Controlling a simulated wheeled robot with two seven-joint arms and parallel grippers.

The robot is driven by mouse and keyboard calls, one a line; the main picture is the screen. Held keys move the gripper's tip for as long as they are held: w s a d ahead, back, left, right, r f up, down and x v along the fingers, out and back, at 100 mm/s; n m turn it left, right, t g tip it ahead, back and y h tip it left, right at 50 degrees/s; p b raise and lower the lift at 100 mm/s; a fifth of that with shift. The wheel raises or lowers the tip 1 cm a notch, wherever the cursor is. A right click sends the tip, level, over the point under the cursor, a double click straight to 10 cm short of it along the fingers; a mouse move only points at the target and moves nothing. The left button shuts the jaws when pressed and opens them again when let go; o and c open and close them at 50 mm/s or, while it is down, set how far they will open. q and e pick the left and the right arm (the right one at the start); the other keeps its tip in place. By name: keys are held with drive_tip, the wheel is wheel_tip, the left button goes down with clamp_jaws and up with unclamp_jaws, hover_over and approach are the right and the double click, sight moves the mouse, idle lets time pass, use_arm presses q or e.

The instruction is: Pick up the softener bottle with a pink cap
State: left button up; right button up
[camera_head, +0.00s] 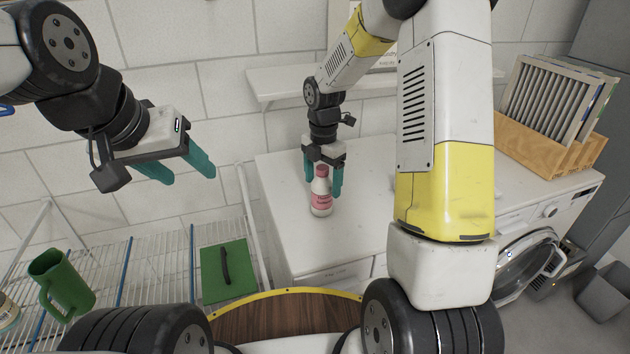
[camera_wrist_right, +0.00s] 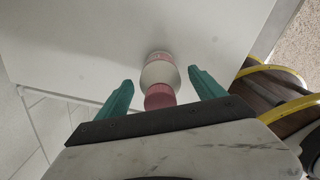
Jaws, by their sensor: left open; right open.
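The softener bottle (camera_head: 321,196) is white with a pink label and a pink cap, and stands upright on the white counter top. My right gripper (camera_head: 324,188) is above it, pointing down, open, with one teal finger on each side of the bottle's upper part. In the right wrist view the pink cap (camera_wrist_right: 159,97) lies between the two open fingers (camera_wrist_right: 160,88), with gaps on both sides. The lower bottle is partly foreshortened there. My left gripper (camera_head: 178,172) is open and empty, at the left, away from the bottle and above the wire rack.
The white counter top (camera_head: 285,200) is clear around the bottle. A wooden rack with filters (camera_head: 555,110) stands at the right. A wall shelf (camera_head: 275,82) is behind.

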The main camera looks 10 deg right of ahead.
drive_tip(key=shift+c, duration=0.2)
drive_tip(key=c, duration=1.5)
drive_tip(key=shift+c, duration=0.2)
drive_tip(key=shift+r, duration=0.15)
